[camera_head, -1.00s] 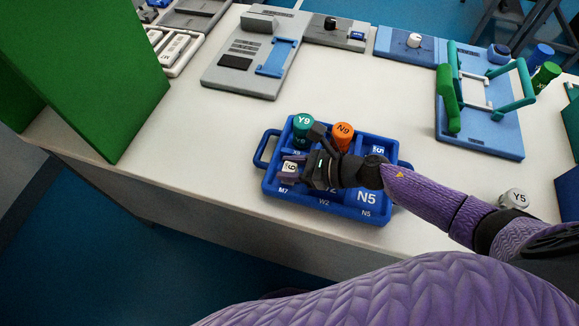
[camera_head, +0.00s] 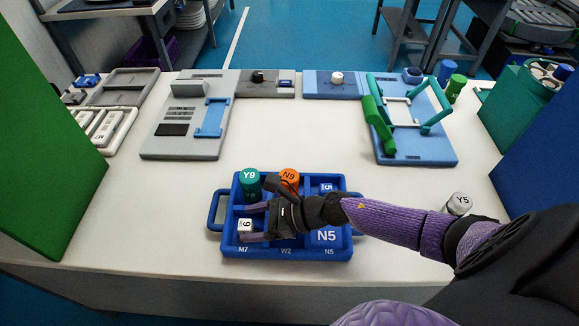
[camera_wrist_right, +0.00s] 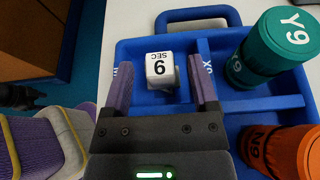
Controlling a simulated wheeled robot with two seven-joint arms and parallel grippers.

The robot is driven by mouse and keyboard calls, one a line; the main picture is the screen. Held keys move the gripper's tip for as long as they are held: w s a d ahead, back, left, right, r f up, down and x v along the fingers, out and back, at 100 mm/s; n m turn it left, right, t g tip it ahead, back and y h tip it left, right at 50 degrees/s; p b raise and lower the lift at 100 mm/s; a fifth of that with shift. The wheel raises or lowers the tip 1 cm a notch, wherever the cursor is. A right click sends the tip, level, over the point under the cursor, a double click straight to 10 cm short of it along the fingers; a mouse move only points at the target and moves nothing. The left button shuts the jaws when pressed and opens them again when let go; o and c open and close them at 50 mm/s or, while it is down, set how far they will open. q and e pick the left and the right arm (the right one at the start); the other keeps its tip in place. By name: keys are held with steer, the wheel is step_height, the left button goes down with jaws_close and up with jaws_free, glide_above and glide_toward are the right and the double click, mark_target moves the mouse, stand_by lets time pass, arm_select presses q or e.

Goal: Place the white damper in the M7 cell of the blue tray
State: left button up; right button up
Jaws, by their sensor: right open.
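The white damper (camera_head: 246,226), a small block marked "9 SEC", sits in the M7 cell at the front left of the blue tray (camera_head: 290,253). In the right wrist view the damper (camera_wrist_right: 160,68) stands between the two purple fingers, with a gap on each side. My right gripper (camera_head: 243,222) is open around it, reaching in from the right over the tray; it also shows in the right wrist view (camera_wrist_right: 158,80). The damper's underside is hidden.
A teal Y9 cylinder (camera_head: 250,184) and an orange N9 cylinder (camera_head: 289,181) stand in the tray's back cells. A white Y5 cylinder (camera_head: 459,203) stands right of the tray. Grey and blue fixtures line the table's back. The middle table is clear.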

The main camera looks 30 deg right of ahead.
steer(key=v, duration=1)
steer(key=shift+p, duration=0.4)
